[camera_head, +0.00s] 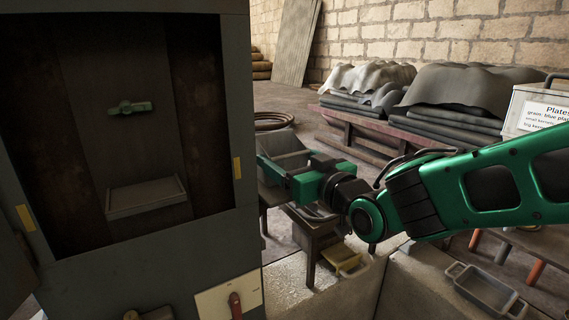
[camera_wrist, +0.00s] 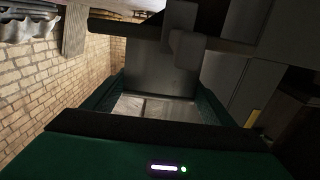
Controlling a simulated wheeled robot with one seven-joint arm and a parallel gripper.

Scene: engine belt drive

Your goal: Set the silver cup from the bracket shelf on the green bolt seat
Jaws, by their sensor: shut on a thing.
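My gripper (camera_head: 275,168) is just right of the open grey cabinet, with its green fingers pointing left and partly behind the cabinet's edge. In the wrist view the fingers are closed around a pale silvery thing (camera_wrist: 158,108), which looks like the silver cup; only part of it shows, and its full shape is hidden. Inside the cabinet, a small green fixture (camera_head: 130,107) sits on the back wall and looks like the green bolt seat. Below it is a shallow grey tray-like shelf (camera_head: 146,198), which looks empty; I cannot tell if it is the bracket shelf.
The cabinet's right edge (camera_head: 238,110) stands between my gripper and the cabinet's inside. A grey bin (camera_head: 287,143) is behind my gripper. Covered stacks (camera_head: 450,95) stand by the brick wall.

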